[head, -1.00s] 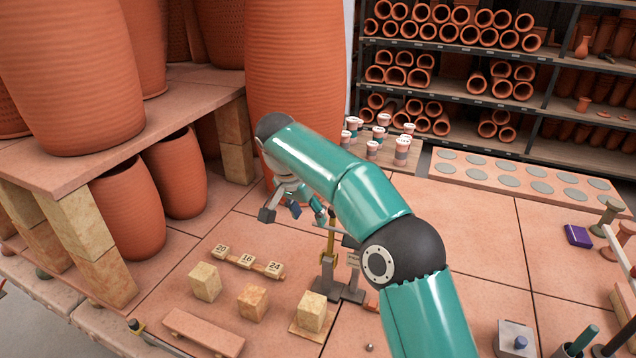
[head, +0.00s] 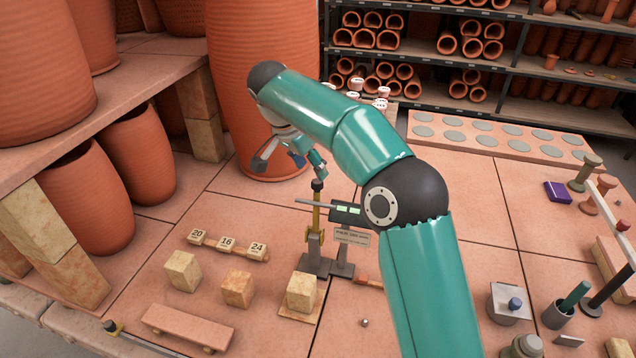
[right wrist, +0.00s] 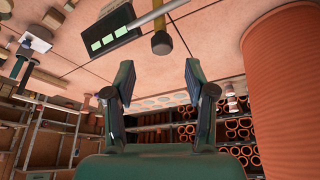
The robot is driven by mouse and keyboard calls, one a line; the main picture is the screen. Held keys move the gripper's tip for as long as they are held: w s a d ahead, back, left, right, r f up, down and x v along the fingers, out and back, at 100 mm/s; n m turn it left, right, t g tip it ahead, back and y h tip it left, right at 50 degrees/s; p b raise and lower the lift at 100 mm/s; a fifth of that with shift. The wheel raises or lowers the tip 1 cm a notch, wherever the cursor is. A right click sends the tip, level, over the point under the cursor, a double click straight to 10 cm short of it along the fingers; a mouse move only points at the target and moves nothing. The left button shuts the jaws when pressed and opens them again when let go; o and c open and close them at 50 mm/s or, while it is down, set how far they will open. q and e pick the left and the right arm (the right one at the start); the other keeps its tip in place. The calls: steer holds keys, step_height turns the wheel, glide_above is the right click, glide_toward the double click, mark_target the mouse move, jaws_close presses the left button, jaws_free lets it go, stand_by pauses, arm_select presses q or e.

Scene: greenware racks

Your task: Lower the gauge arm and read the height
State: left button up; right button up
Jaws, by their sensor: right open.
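The gauge (head: 343,268) stands on the table in the middle of the head view. Its brass upright (head: 316,218) ends in a dark knob (head: 317,185), with a thin grey rod (head: 308,202) crossing beside it. Its dark display (head: 347,212) has green windows, too small to read; the right wrist view shows it too (right wrist: 115,35). My right gripper (head: 282,160) is open and empty, above and left of the knob in the head view. Its spread fingers show in the right wrist view (right wrist: 158,78), apart from the knob (right wrist: 161,43). My left gripper is out of view.
Number tiles 20, 16 and 24 (head: 227,243) sit on a strip left of the gauge. Three blocks stand before it, one (head: 302,290) on a small tile. A tall ribbed pot (head: 262,120) stands behind my gripper. Tools and cups crowd the right.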

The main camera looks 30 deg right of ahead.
mark_target(317, 181)
steer(key=x, duration=0.6)
steer(key=shift+w, duration=0.2)
steer(key=shift+c, duration=0.3)
steer(key=shift+r, duration=0.1)
jaws_close()
steer(key=shift+d, duration=0.1)
